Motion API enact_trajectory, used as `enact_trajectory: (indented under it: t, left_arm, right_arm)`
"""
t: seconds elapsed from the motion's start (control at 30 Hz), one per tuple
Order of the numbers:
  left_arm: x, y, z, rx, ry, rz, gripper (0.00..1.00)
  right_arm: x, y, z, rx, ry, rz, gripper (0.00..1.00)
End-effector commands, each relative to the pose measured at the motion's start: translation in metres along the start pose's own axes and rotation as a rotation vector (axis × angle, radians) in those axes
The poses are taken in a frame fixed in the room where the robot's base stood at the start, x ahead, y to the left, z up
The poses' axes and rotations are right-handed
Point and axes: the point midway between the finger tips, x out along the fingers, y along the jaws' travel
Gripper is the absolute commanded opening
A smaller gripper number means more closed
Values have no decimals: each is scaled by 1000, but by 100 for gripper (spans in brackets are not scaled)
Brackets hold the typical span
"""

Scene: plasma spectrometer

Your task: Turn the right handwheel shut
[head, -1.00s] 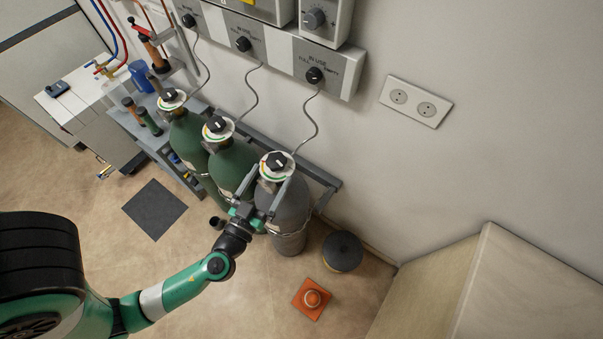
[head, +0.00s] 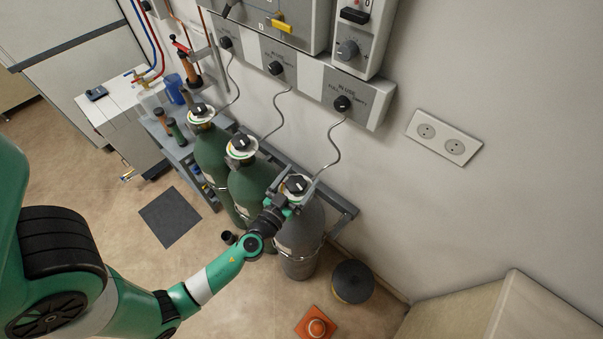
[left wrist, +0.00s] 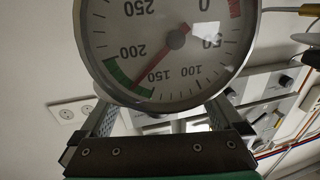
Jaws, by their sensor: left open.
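Three gas cylinders stand in a row by the wall, each with a dark handwheel above a pale disc. The right handwheel (head: 297,184) tops the grey cylinder (head: 300,237). My left gripper (head: 294,186) is open at this cylinder's head, its fingers either side of the handwheel; I cannot tell whether they touch it. In the left wrist view a round pressure gauge (left wrist: 195,75) fills the space between the fingers, its red needle between 150 and 200. The handwheel is not clearly seen there. My right gripper is not in view.
Two green cylinders (head: 212,160) stand to the left of the grey one. A grey rail (head: 335,212) runs behind them, and thin hoses rise to a wall panel (head: 368,92). A dark round object (head: 352,281) and an orange one (head: 316,327) are on the floor at right.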

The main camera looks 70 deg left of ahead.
Motion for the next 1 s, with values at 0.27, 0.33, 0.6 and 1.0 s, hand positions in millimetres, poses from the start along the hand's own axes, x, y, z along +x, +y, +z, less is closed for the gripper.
enact_trajectory:
  t: [0.27,0.33,0.6,1.0]
  left_arm:
    - [12,0,0,1,-1,1,100]
    - [12,0,0,1,-1,1,100]
    - [11,0,0,1,0,0,59]
    - [11,0,1,0,-2,5,17]
  right_arm:
    - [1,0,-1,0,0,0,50]
    - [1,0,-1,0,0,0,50]
    - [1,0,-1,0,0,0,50]
    - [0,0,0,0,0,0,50]
